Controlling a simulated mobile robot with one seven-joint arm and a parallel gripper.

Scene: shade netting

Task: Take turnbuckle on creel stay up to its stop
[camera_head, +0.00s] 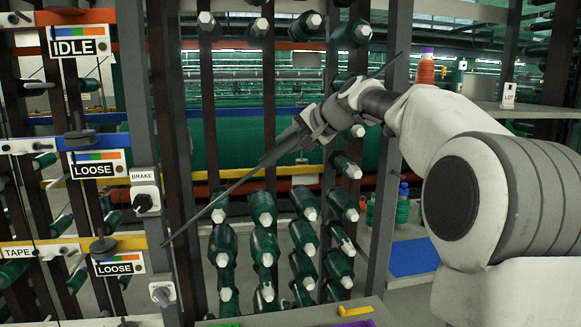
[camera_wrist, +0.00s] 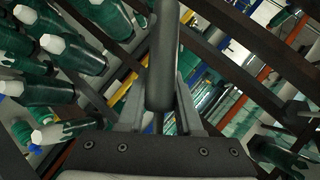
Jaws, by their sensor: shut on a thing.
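The creel stay (camera_head: 218,196) is a thin dark rod running diagonally from lower left to upper right in front of the creel frame. Its turnbuckle (camera_head: 281,148) is a thicker grey body midway along it. My gripper (camera_head: 312,122) is shut on the turnbuckle, coming from the right. In the wrist view the turnbuckle (camera_wrist: 162,58) is a dark round bar between the two grey fingers of my gripper (camera_wrist: 160,98). The fingers cover part of its body, and I cannot make out its stop or its threads.
Green bobbins (camera_head: 265,247) fill the creel behind the stay. A grey post (camera_head: 389,150) stands close behind my wrist. At left are a brake switch (camera_head: 147,199) and signs reading IDLE (camera_head: 80,47) and LOOSE. A blue mat (camera_head: 413,257) lies lower right.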

